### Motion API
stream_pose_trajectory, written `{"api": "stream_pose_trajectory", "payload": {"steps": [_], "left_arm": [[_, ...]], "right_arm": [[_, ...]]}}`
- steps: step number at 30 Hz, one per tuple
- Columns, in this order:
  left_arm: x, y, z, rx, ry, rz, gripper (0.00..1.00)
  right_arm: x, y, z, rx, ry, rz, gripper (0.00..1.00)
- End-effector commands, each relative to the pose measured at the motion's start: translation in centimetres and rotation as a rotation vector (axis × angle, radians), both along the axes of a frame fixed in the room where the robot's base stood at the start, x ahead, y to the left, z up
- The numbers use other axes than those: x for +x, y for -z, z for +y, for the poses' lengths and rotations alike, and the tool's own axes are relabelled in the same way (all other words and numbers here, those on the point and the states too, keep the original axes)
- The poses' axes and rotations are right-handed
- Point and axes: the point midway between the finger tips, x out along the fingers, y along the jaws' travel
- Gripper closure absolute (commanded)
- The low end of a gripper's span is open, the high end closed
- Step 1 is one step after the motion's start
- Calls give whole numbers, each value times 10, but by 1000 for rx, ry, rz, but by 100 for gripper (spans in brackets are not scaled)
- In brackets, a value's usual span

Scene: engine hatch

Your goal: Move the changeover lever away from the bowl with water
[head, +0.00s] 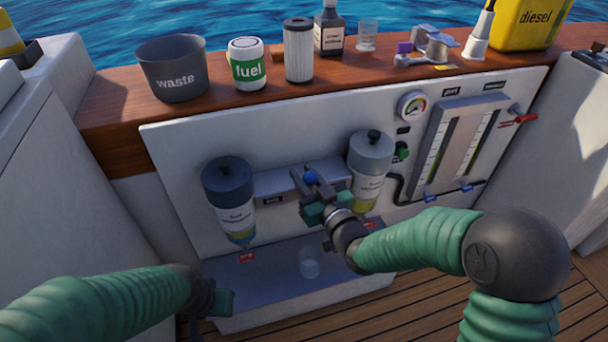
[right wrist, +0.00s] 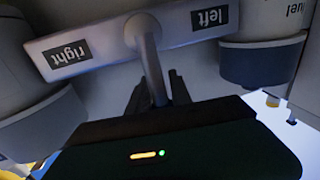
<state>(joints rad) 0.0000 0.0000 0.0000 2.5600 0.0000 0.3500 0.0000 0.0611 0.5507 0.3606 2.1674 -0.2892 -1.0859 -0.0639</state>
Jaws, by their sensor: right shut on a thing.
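The changeover lever, a grey rod with a blue knob (head: 310,177), is on the white bracket between two fuel separators. The right separator (head: 370,160) has a yellowish bowl (head: 362,206). My left gripper (head: 220,300) is low at left, jaws unclear.
A clear cup (head: 309,262) stands on the grey shelf (head: 270,277) below the bracket. The wooden ledge (head: 120,105) holds a waste bin (head: 175,70), a fuel can (head: 247,62) and other items.

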Motion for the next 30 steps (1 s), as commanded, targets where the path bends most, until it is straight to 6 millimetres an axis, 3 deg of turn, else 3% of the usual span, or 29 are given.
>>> {"api": "stream_pose_trajectory", "payload": {"steps": [20, 30], "left_arm": [[0, -1, 0, 0, 0, 0, 64], [0, -10, 0, 0, 0, 0, 64]], "right_arm": [[1, -6, -1, 9, 1, -11, 100], [5, -7, -10, 133, 2, 30, 100]]}}
